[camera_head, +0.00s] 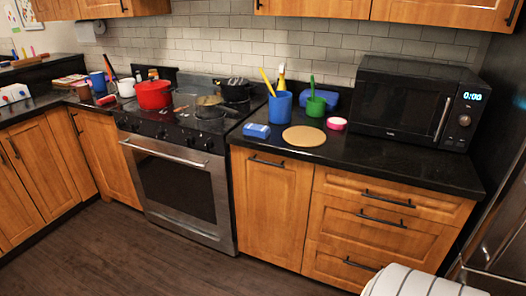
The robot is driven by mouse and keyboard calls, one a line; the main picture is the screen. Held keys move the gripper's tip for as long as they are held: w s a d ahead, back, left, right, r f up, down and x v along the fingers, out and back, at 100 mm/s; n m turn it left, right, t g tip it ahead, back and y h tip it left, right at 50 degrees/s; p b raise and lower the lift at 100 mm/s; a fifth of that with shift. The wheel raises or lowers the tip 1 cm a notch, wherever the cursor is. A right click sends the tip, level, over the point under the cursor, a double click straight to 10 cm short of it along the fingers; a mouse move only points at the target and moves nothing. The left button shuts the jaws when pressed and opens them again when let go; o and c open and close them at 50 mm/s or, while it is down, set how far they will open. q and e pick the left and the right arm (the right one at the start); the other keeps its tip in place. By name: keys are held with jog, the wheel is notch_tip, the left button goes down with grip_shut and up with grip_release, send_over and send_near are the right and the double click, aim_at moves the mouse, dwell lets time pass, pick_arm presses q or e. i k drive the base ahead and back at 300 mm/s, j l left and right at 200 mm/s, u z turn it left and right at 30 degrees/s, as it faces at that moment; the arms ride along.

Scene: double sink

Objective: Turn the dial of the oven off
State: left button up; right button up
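The oven (178,180) stands between wooden cabinets left of the middle, with its steel-framed door shut. Several dark dials sit in a row on its black front panel (170,135) above the door handle (165,153). They are small and dark, so I cannot tell which way each dial is turned. Neither of my grippers is in view.
A red pot (153,95) and dark pans stand on the cooktop. Cups, a board (304,136) and a microwave (417,102) sit on the right counter. A white striped rounded thing (415,284) is at bottom right. Floor (110,245) before the oven is clear.

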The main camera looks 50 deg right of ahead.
aim_at(160, 133)
jog(key=i+z, duration=0.25)
jog(key=z, duration=0.2)
jog(key=i+j+z, duration=0.1)
jog(key=z, duration=0.35)
jog(key=i+j+z, duration=0.25)
jog(key=z, duration=0.2)
jog(key=i+j+z, duration=0.2)
jog(key=z, duration=0.25)
